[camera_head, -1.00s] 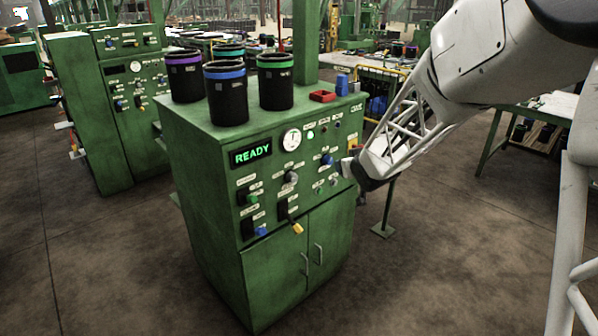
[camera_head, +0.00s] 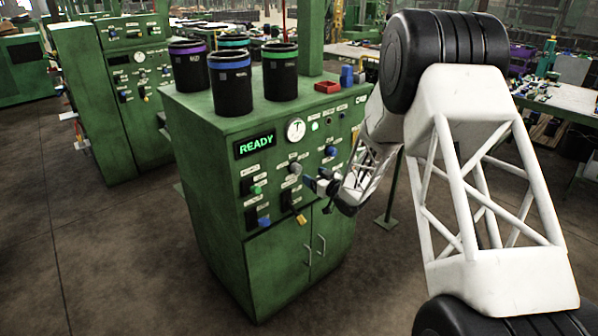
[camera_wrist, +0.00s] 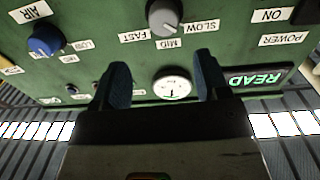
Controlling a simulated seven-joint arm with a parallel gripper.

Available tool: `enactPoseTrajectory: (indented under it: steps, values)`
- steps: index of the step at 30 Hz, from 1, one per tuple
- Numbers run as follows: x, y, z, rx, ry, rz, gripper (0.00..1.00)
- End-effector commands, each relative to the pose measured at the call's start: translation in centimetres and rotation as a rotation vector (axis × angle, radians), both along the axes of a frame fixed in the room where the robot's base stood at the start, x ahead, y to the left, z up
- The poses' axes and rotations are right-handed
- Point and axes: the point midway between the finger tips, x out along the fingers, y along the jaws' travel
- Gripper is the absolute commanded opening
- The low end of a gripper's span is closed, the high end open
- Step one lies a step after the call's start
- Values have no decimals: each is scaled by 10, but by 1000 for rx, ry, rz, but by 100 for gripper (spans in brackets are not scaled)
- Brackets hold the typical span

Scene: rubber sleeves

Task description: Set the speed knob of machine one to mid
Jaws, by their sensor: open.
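The green machine (camera_head: 275,262) stands in the middle of the head view with a lit READY display (camera_head: 255,147). Its grey speed knob (camera_head: 295,168) is on the front panel, below the round gauge. In the wrist view, which is upside down, the grey knob (camera_wrist: 164,16) is at the top edge, partly cut off, with FAST, MID and SLOW labels around it. My gripper (camera_head: 316,180) is in front of the panel beside the knob. In the wrist view its blue fingers (camera_wrist: 163,72) are apart and empty, not around the knob.
A blue knob (camera_wrist: 45,40) with an AIR label and a round gauge (camera_wrist: 172,85) share the panel. Yellow (camera_head: 301,219) and blue (camera_head: 264,222) controls sit lower down. Several black sleeves (camera_head: 231,90) and a red tray (camera_head: 327,87) stand on top. Floor is clear in front.

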Motion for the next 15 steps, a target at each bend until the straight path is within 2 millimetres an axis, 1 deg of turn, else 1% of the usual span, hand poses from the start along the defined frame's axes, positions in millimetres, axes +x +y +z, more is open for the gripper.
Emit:
enactPoseTrajectory:
  steps: [1, 4, 15]
  values:
    - [1, 2, -5, 8, -4, 11, 68]
    - [2, 5, -10, 21, -10, 27, 68]
    - [2, 7, -11, 26, -13, 33, 68]
